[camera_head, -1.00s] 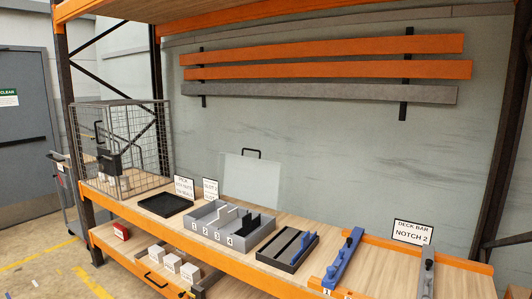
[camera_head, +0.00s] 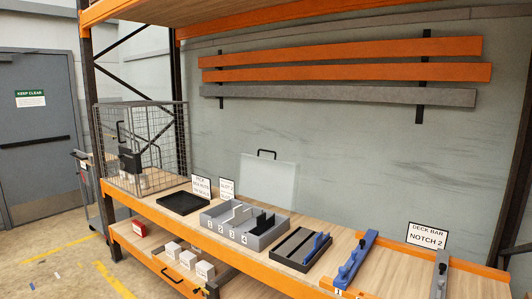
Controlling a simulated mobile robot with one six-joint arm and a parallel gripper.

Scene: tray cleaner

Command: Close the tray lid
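The tray (camera_head: 218,222) is a grey box with numbered slots on the wooden bench; black and light dividers stand in it. Its lid (camera_head: 267,180) is a clear, pale panel with a black handle (camera_head: 267,153) on its top edge. The lid stands upright behind the tray, so the tray's top is open. My gripper is not in this view.
A black rack (camera_head: 299,250) with a blue piece lies right of the tray, then a blue bar (camera_head: 354,262) and a "Deck bar notch 2" sign (camera_head: 427,236). A shallow black tray (camera_head: 183,203) and wire cage (camera_head: 140,145) stand left. An open drawer (camera_head: 180,280) with white blocks sits below.

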